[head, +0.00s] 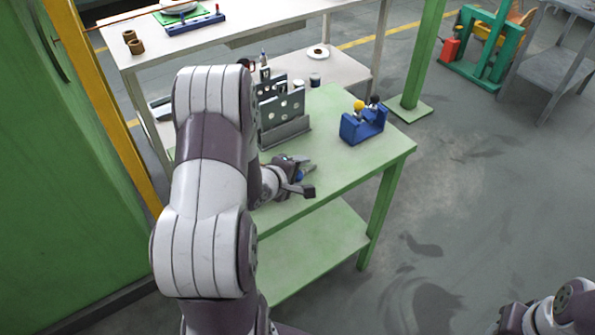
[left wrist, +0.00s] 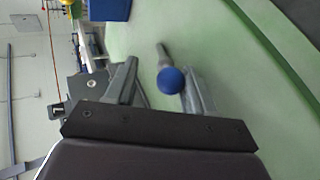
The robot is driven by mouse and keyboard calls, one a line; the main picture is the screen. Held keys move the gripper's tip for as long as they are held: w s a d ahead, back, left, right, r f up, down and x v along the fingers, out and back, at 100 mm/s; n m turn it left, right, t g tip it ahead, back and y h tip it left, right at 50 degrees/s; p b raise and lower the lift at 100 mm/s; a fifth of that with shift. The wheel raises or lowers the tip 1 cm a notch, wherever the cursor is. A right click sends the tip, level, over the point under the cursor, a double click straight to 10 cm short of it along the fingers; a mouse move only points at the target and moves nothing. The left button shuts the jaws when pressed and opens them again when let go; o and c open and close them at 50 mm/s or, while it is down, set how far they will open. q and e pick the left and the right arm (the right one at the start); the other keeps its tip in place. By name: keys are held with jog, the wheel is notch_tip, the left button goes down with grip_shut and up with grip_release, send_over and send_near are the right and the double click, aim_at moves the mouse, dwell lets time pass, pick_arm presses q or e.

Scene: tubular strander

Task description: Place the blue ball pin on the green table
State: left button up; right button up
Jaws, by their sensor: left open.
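The blue ball pin has a blue ball (left wrist: 171,80) and a short grey shaft (left wrist: 163,55). In the left wrist view it is between the two fingers of my left gripper (left wrist: 160,88), closer to the right finger. The fingers are apart; whether either touches the pin is unclear. In the head view my left gripper (head: 303,178) is low over the green table (head: 338,172), with a bit of the blue ball (head: 299,176) showing. I cannot tell whether the pin touches the tabletop. My right arm shows at the bottom right, its fingers unclear.
A blue holder (head: 357,131) with a yellow and a black ball stands right of my gripper on the green table. A grey bracket with holes (head: 283,133) stands behind the gripper. The tabletop's front right is clear. A white table (head: 240,40) is behind.

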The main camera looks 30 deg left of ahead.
pick_arm(q)
jog(key=p+v, duration=0.3)
jog(key=v, duration=0.8)
jog(key=s+d+m+g, duration=0.3)
jog(key=d+m+g, duration=0.2)
jog(key=d+m, duration=0.2)
jog(key=s+d+r+m+g, duration=0.1)
jog(key=s+d+m+g, duration=0.2)
jog(key=d+m+g, duration=0.2)
jog(key=d+m, duration=0.3)
jog(key=m, duration=0.3)
jog(key=shift+s+d, duration=0.15)
jog(key=shift+s, duration=0.1)
jog(key=shift+r, duration=0.15)
